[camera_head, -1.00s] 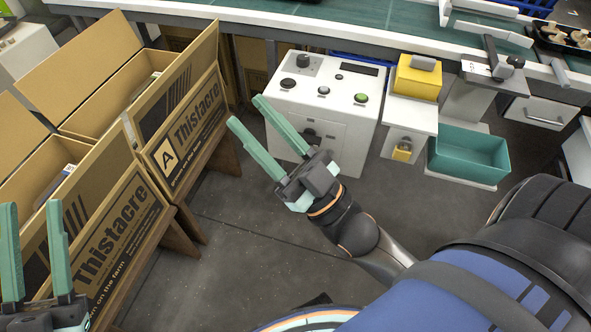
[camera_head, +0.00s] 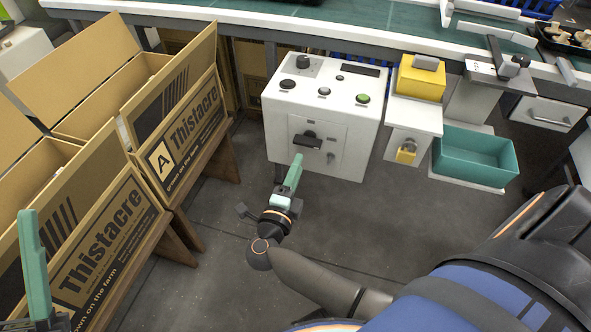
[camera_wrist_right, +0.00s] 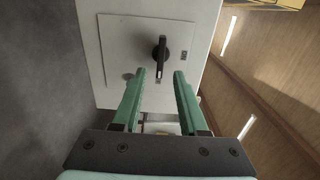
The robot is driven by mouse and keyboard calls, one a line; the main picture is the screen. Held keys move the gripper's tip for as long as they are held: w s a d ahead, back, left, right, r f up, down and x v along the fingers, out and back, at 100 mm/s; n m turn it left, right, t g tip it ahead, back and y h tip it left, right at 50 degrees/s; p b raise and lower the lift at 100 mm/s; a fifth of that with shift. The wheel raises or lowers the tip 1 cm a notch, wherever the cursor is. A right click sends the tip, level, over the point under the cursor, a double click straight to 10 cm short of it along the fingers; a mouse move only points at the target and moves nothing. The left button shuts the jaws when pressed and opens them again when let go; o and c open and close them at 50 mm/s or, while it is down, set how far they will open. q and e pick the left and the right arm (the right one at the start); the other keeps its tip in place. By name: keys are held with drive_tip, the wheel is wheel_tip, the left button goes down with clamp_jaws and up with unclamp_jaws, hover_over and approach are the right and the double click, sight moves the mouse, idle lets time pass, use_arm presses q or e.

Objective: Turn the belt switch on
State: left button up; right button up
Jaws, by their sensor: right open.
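The belt switch (camera_head: 312,139) is a black rotary handle on the front panel of a white control box (camera_head: 274,128). In the head view its handle looks roughly level. It also shows in the right wrist view (camera_wrist_right: 161,56), just beyond and between the fingertips. My right gripper (camera_head: 297,160) is seen edge-on in the head view, in front of and just below the switch. In the right wrist view the right gripper (camera_wrist_right: 160,75) is open, its green fingers apart and nothing between them. My left gripper (camera_head: 28,215) shows only partly at the lower left; its opening is unclear.
The box top carries a black knob, several buttons and a green button (camera_head: 362,99). Cardboard cartons (camera_head: 105,225) on wooden stands fill the left. A yellow box (camera_head: 420,80) and a teal bin (camera_head: 474,158) are at the right. The floor (camera_head: 215,270) between is clear.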

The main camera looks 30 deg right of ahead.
sight(306, 146)
drive_tip(key=shift+b+x, duration=0.55)
drive_tip(key=shift+x, duration=3.2)
clamp_jaws()
